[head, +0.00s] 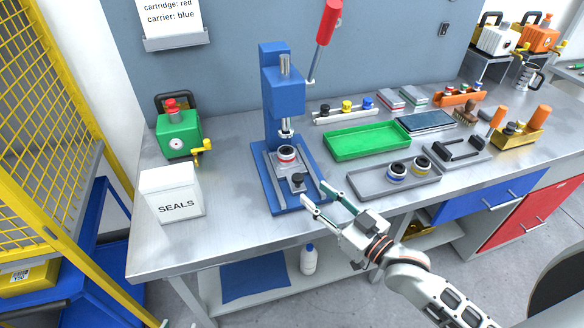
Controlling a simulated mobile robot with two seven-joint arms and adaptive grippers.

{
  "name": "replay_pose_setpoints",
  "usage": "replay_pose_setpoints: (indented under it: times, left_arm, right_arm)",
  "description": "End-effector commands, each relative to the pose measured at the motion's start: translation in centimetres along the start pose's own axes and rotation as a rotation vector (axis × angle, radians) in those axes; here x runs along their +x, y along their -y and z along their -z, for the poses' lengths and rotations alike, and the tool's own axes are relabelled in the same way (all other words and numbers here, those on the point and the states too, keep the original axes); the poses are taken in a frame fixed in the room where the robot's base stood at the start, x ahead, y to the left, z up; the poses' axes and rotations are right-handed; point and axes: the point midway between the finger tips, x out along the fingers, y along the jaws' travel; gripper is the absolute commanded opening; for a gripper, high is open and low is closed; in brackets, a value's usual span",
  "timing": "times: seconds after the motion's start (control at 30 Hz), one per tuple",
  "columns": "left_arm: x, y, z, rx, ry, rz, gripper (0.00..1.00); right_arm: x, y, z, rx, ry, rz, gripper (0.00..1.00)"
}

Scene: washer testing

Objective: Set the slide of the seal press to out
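The blue seal press (281,84) stands on the bench at left of centre, with a red-handled lever (327,22) raised at its upper right. Its slide (291,170) is a grey plate on rails on the blue base, with a small dark knob (297,181) at its front. My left gripper is not in view.
A white SEALS box (173,193) and a green pump-like unit (179,133) stand left of the press. A green tray (367,140) and a grey tray (372,184) with two round parts lie to its right. The bench's front edge runs below my gripper.

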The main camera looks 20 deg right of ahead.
Motion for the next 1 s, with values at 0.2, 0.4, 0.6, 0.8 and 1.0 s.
replay_pose_setpoints:
  times: [0.2,0.4,0.6,0.8,1.0]
  left_arm:
    - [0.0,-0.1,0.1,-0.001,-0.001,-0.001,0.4]
    - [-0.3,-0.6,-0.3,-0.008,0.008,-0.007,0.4]
    - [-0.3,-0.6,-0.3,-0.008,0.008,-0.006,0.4]
    - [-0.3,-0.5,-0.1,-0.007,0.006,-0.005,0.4]
    - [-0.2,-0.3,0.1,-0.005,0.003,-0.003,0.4]
  right_arm:
    - [0.9,-0.1,0.3,0.002,-0.008,0.002,0.37]
    - [3.8,-0.1,0.4,0.002,-0.009,0.002,0.37]
    - [6.5,0.0,0.3,0.002,-0.007,0.002,0.37]
    - [7.8,0.0,0.3,0.002,-0.005,0.002,0.37]
    - [7.9,0.0,0.2,0.002,-0.005,0.002,0.37]
